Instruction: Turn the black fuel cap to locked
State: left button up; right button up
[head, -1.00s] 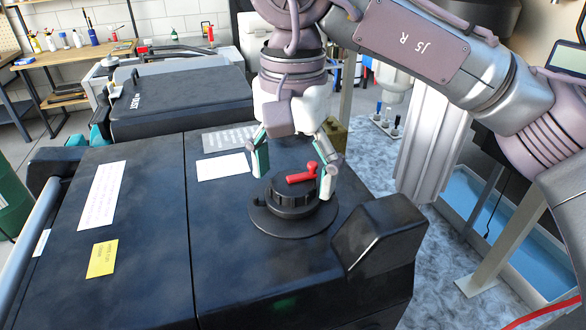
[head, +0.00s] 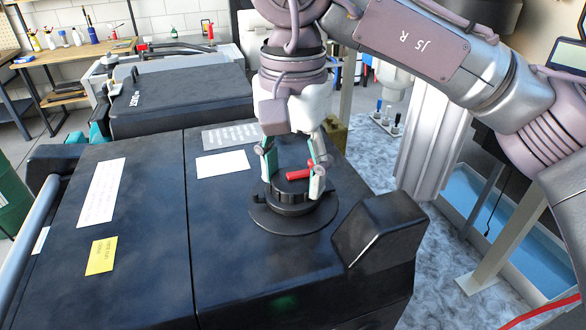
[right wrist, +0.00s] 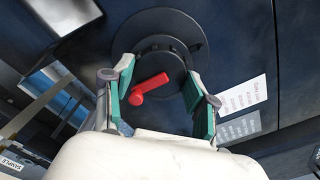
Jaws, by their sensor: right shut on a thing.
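The black fuel cap (head: 290,199) sits on a round black base plate (head: 268,220) on top of the dark machine. A red lever-shaped piece (head: 298,175) lies across the top of the cap. My right gripper (head: 292,192) reaches down from above, with one finger on each side of the cap, shut on it. In the right wrist view the cap (right wrist: 163,72) lies between the two green-padded fingers (right wrist: 158,100), and the red piece (right wrist: 149,88) points diagonally. The cap's lower part is partly hidden by the fingers. My left gripper is not in view.
A black raised block (head: 382,235) stands right of the cap. White labels (head: 222,164) and a yellow label (head: 102,256) lie on the machine's flat top. The top left of the cap is clear.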

jog(key=m+b, duration=0.1)
jog(key=m, duration=0.2)
jog(key=shift+f+m+b, duration=0.1)
jog(key=shift+m+b, duration=0.2)
jog(key=shift+b, duration=0.05)
jog(key=m+b, duration=0.1)
jog(key=m, duration=0.3)
jog(key=shift+m+b, duration=0.3)
jog(key=m+b, duration=0.1)
jog(key=m, duration=0.3)
jog(key=shift+m, duration=0.3)
jog(key=shift+m+b, duration=0.65)
jog(key=shift+m, duration=1.55)
jog(key=o, duration=1.2)
